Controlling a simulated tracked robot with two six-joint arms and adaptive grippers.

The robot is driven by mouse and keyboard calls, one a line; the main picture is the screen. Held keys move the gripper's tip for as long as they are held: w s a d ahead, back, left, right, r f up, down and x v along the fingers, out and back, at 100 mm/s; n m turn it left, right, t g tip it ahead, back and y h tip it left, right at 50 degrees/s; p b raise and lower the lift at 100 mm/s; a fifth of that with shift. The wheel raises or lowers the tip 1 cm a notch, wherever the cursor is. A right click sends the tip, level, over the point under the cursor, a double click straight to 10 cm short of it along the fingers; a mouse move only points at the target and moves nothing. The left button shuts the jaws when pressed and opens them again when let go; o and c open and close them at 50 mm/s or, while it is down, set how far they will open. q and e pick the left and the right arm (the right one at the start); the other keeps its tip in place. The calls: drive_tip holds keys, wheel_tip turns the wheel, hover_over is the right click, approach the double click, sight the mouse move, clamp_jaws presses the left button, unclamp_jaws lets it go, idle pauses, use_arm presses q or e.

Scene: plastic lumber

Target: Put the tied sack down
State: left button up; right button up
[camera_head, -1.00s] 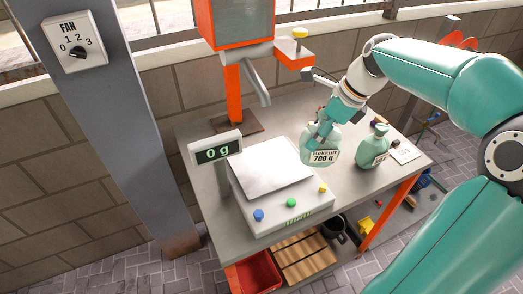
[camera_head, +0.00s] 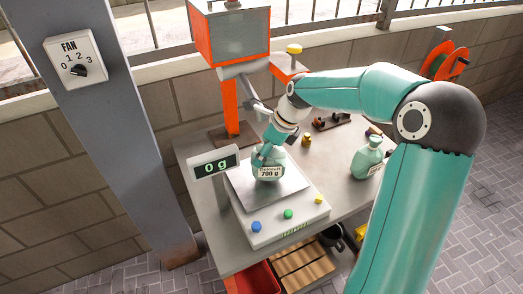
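The tied sack (camera_head: 269,173), pale green with a "700 g" label, is over the metal plate of the scale (camera_head: 290,182). My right gripper (camera_head: 264,157) is shut on its upper part, and the gripper hides the sack's neck. The scale display (camera_head: 216,164) reads 0 g. I cannot tell whether the sack's bottom touches the plate. A second pale green tied sack (camera_head: 368,161) stands on the table to the right. My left gripper is not in view.
An orange-framed machine (camera_head: 232,38) stands behind the scale. A small brass-coloured piece (camera_head: 306,140) and a dark rack (camera_head: 332,121) are on the table (camera_head: 335,180) behind. Blue, green and yellow buttons line the scale's front. A fan switch (camera_head: 75,60) is on the grey post.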

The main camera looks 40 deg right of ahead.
drive_tip(key=shift+w+a+f, duration=0.15)
drive_tip(key=shift+w+f, duration=0.4)
drive_tip(key=o, duration=1.7)
drive_tip(key=shift+s, duration=0.1)
drive_tip(key=v, duration=1.1)
drive_tip(key=shift+s+r, duration=0.1)
drive_tip(key=shift+r, duration=0.25)
drive_tip(key=shift+s+r, duration=0.1)
drive_tip(key=shift+r, duration=0.05)
